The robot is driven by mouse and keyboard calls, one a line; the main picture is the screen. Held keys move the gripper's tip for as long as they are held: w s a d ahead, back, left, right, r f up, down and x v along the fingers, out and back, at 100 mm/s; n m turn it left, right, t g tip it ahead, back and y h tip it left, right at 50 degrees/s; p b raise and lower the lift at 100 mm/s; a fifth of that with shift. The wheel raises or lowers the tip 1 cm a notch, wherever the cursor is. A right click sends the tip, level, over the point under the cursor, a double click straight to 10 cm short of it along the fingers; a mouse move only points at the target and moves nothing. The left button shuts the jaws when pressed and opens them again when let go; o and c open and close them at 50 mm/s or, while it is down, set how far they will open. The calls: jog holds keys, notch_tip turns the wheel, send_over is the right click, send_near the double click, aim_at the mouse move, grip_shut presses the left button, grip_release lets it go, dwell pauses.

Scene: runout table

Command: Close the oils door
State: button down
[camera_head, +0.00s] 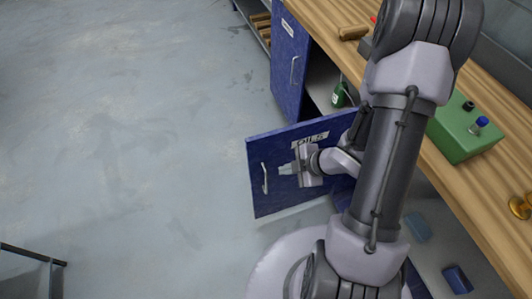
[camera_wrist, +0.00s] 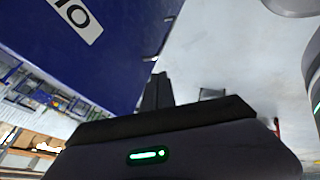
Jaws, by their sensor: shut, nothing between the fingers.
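The oils door (camera_head: 270,187) is a blue cabinet door with a white label and a metal bar handle (camera_head: 264,178). It stands swung open, out from the bench. My gripper (camera_head: 284,169) is shut and empty, in front of the door's face, between the handle and the label in the head view. I cannot tell whether it touches the door. In the wrist view the door (camera_wrist: 120,45) fills the upper left, with part of the label showing. The shut fingers (camera_wrist: 157,90) point toward the door's edge, where a bit of the handle shows.
Another blue door (camera_head: 290,65) with a handle stands beyond the opening. A green bottle (camera_head: 339,95) is inside the cabinet. The wooden bench top (camera_head: 470,185) carries a green box (camera_head: 462,130). Blue items lie low at the right.

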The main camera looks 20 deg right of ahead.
jog(key=b, duration=0.4)
send_near(260, 165)
notch_tip(260, 165, down, 3)
jog(key=s+a, duration=0.1)
jog(key=s, duration=0.1)
jog(key=shift+w+a+f+b, duration=0.1)
jog(key=shift+w+a+b, duration=0.1)
jog(key=shift+w, duration=0.85)
jog(key=shift+w+a+f+b, duration=0.15)
jog(key=shift+w+a, duration=0.05)
jog(key=shift+w, duration=0.9)
